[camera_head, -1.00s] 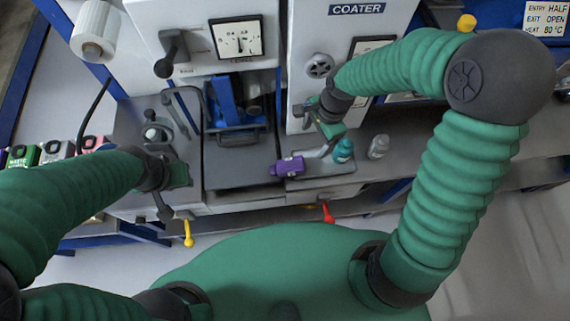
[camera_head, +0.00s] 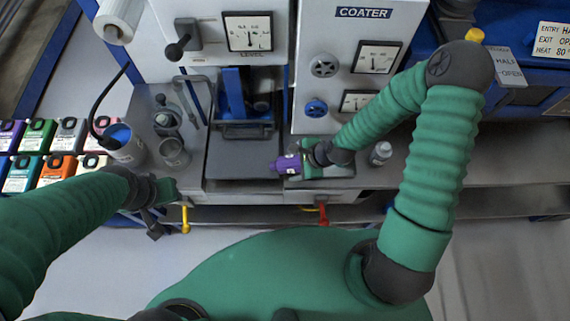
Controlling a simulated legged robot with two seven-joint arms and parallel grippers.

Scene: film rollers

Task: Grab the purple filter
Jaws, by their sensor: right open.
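The purple filter (camera_head: 285,164), a small bottle-like piece with a pale label, lies on its side on the bench at the right edge of the dark plate (camera_head: 236,168). My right gripper (camera_head: 302,163) is low over the bench at the filter's right end, its jaws open around or beside that end; I cannot tell which. The gripper hides part of the filter. My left gripper (camera_head: 170,192) is at the bench's front left edge, far from the filter, and whether its jaws are apart is not clear.
A grey-white bottle (camera_head: 380,153) stands right of my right gripper. A metal cup (camera_head: 174,153) and a blue-topped can (camera_head: 124,144) stand at the left. Coloured boxes (camera_head: 56,170) sit further left. The coater cabinet (camera_head: 345,70) rises behind. Yellow (camera_head: 186,217) and red (camera_head: 323,215) levers hang at the front edge.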

